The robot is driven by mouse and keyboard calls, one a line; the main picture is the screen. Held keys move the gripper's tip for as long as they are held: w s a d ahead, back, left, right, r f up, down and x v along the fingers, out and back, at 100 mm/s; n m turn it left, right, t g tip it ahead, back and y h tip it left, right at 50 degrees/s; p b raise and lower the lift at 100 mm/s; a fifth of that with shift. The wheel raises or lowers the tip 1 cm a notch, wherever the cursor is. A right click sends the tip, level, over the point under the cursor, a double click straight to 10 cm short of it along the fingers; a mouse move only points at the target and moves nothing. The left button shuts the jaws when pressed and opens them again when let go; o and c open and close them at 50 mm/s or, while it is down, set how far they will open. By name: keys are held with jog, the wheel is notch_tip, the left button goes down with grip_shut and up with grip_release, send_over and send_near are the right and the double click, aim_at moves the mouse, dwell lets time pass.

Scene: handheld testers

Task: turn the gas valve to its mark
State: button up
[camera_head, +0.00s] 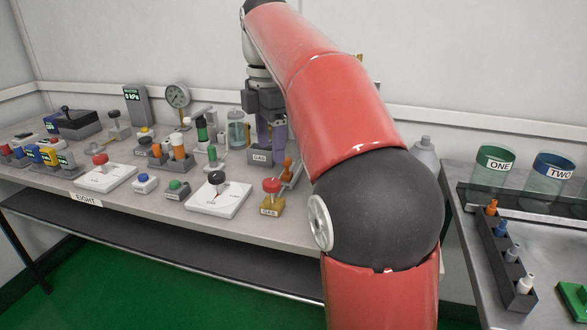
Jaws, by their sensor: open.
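A brass-coloured block with a red knob and a label reading GAS, the gas valve (271,196), stands near the front edge of the long table. Its mark is too small to make out. A grey box (262,157) also labelled GAS stands farther back. My gripper (271,138) points down above and behind this grey box, with its purple fingers apart and no object visible between them. It is up and behind the red knob in the picture, apart from it. My red arm crosses the view and hides part of the table's right side.
A white plate with a black knob (218,194) lies just left of the valve. Orange-topped pieces (288,170) stand close behind it. Several testers, a gauge (177,95) and buttons crowd the table. A second table (465,262) with cups and a rack stands right.

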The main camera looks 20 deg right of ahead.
aim_at(272, 181)
jog(key=shift+f, duration=3.8)
jog(key=c, duration=1)
